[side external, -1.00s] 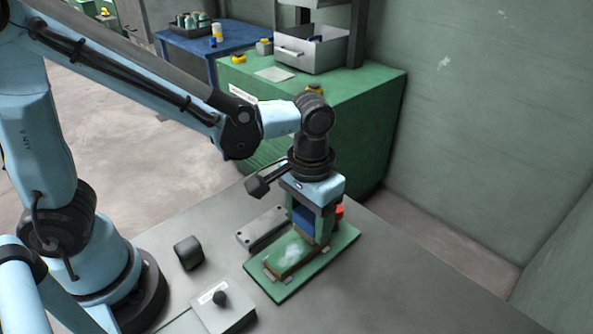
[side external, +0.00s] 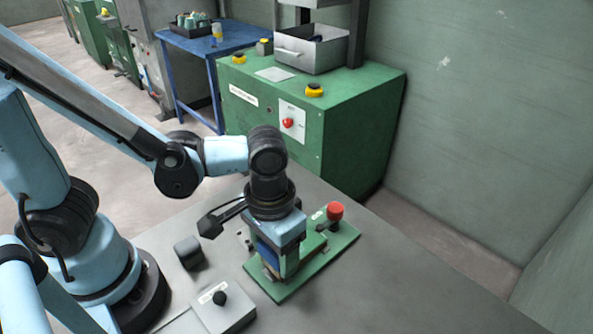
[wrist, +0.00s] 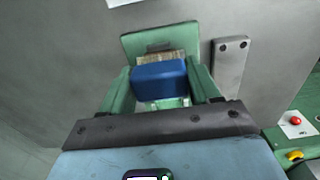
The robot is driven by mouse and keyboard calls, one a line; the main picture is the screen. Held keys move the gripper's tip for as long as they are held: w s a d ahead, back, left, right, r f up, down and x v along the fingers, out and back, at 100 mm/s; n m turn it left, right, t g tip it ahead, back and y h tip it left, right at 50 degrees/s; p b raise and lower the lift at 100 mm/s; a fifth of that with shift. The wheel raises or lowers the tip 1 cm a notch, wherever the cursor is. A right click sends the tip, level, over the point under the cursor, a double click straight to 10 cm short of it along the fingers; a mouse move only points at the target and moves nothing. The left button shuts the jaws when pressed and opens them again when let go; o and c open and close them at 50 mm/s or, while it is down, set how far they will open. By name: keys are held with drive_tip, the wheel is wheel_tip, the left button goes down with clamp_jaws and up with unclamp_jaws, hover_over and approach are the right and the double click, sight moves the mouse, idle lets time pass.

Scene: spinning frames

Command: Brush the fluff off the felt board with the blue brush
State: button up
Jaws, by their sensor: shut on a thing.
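My gripper (side external: 277,258) is shut on the blue brush (side external: 267,256) and holds it low over the near left end of the green board (side external: 316,256). In the wrist view the brush's blue block (wrist: 160,80) sits between the two green fingers, with pale bristles (wrist: 165,57) beyond it. Part of the green board (wrist: 140,42) shows past the bristles. The felt face and any fluff on it are mostly hidden by my gripper and the brush. I cannot tell whether the bristles touch the felt.
A red knob (side external: 335,210) stands at the board's far right end. A grey bar (wrist: 230,68) lies beside the board. A black block (side external: 188,252) and a grey box with a black knob (side external: 222,309) stand to the left. The bench on the right is clear.

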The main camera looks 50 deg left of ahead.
drive_tip(key=shift+w+r, duration=0.1)
drive_tip(key=shift+w, duration=3.8)
wheel_tip(320, 180, up, 8)
drive_tip(key=shift+s, duration=0.1)
